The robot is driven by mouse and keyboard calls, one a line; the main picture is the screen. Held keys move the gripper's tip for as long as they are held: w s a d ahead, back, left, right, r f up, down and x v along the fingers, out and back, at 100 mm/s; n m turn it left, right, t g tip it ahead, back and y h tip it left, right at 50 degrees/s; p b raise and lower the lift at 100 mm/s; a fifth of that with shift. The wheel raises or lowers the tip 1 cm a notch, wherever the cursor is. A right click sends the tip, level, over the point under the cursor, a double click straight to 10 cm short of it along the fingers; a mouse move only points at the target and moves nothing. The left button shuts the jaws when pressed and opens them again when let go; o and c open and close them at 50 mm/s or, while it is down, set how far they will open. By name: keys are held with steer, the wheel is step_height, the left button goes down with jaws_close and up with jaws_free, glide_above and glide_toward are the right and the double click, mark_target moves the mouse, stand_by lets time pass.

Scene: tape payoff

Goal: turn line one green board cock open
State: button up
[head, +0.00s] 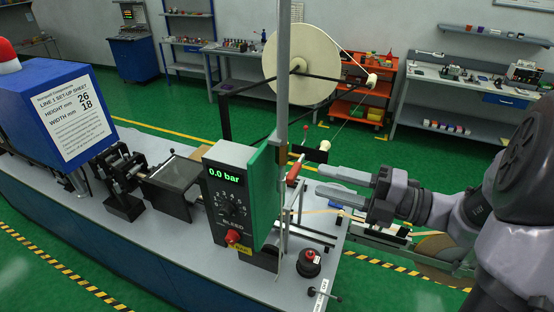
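The green board (266,195) stands upright on the bench, with a dark front panel (226,200). Its display (225,176) reads 0.0 bar in green. A red lever (294,171) sticks out tilted beside the board's right edge; it looks like the cock's handle, but its body is hidden. My gripper (321,180) points left at the lever from the right. Its two fingers are apart with nothing visible between them. The fingertips look a short way right of the lever; I cannot tell the depth between them.
A grey upright post (283,75) rises beside the board. A red knob (232,237) sits low on the panel. A black-and-red round part (308,262) stands on the bench (180,238). A large cream reel (298,68) is behind. A blue housing (55,115) stands left.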

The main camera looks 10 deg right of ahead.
mark_target(290, 172)
steer(key=p+x, duration=0.1)
steer(key=x, duration=0.9)
steer(key=shift+w+a, duration=0.15)
steer(key=shift+a, duration=0.2)
steer(key=shift+c, duration=0.5)
jaws_close()
